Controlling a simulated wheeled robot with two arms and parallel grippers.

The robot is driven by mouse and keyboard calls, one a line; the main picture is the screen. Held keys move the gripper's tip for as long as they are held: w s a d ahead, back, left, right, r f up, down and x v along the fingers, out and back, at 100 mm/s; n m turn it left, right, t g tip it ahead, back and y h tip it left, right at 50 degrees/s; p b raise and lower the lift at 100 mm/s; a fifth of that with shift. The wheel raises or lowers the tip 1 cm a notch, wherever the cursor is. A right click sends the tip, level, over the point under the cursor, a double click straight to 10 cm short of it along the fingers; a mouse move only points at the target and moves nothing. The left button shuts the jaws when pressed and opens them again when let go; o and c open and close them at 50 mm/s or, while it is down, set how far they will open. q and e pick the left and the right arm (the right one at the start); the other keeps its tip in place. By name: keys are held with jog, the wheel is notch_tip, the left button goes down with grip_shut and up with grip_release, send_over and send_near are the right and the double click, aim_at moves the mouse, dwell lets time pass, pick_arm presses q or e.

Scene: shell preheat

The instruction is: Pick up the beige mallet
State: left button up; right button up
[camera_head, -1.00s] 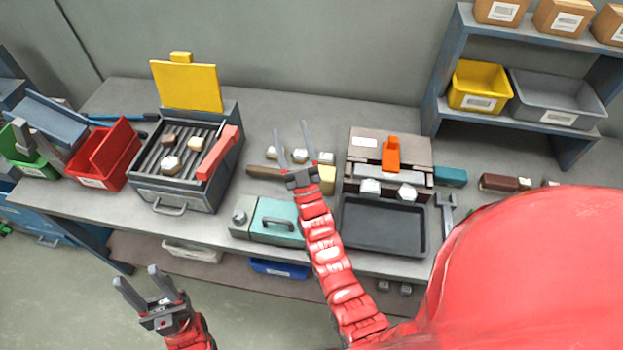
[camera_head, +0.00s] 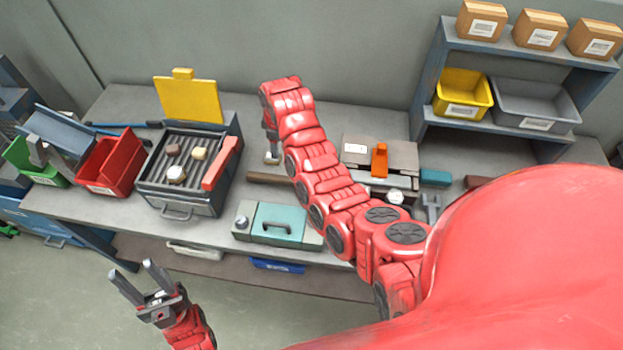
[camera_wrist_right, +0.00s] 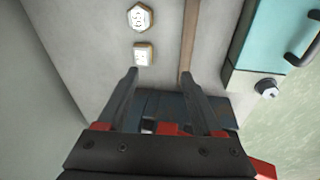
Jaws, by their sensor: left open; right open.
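The beige mallet shows only by its brown wooden handle (camera_head: 265,178), lying on the bench behind the teal case; its head is hidden behind my right arm. In the right wrist view the handle (camera_wrist_right: 189,40) runs down from the top edge to the right fingertip. My right gripper (camera_wrist_right: 160,76) is open and empty, pointing down; the handle lines up with its right finger, not midway between the fingers. I cannot tell if they touch. In the head view the right gripper (camera_head: 271,148) is partly hidden by its arm. My left gripper (camera_head: 136,271) is open and empty, in front of the bench.
A teal case (camera_head: 277,225) lies in front of the handle. A grill with a raised yellow lid (camera_head: 188,96) stands left. Small pale pieces (camera_wrist_right: 143,54) lie beside the handle. A press with an orange handle (camera_head: 379,160) is to the right, partly behind my arm.

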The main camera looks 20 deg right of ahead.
jog(key=s+r+g, duration=0.2)
jog(key=s+r, duration=0.1)
jog(key=n+b, duration=0.1)
jog(key=b, duration=0.8)
send_over(288, 179)
notch_tip(288, 179, down, 10)
jog(key=shift+f, duration=1)
jog(key=shift+f+p, duration=0.35)
jog(key=shift+p, duration=0.45)
notch_tip(288, 179, down, 3)
jog(key=shift+r+p, duration=0.1)
jog(key=shift+p, duration=0.7)
jog(key=shift+f, duration=0.9)
